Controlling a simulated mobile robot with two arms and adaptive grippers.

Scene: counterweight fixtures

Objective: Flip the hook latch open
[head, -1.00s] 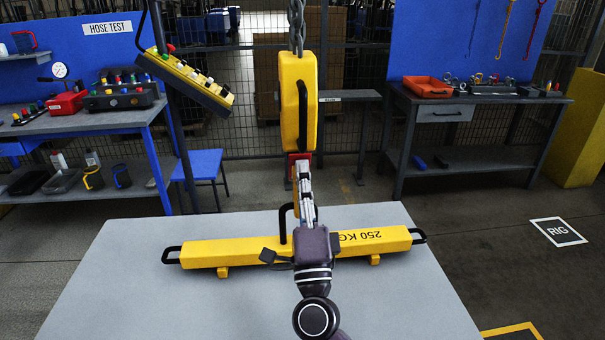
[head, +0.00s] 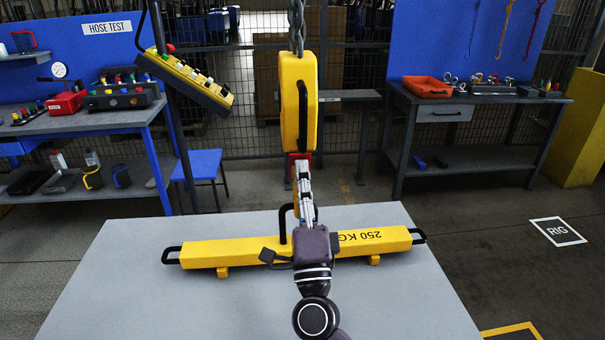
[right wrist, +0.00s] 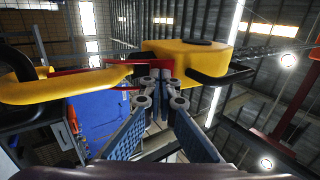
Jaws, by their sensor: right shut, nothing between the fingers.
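A yellow hoist block (head: 299,95) with a black handle hangs from a chain above the grey table. A small red part (head: 292,158) shows just under it, partly behind my right gripper (head: 303,166). The right gripper points up with its fingers shut and empty, close below the block. In the right wrist view, the shut fingertips (right wrist: 162,78) are by the yellow block (right wrist: 190,57) and a thin red bar (right wrist: 95,72) along a yellow curved piece (right wrist: 60,90). I cannot tell whether they touch the red bar. My left gripper is not in view.
A yellow 250 KG bar (head: 215,252) with black end handles lies across the grey table (head: 130,290), behind my right arm. A yellow button pendant (head: 187,78) hangs left of the block. Benches stand at the back left and right.

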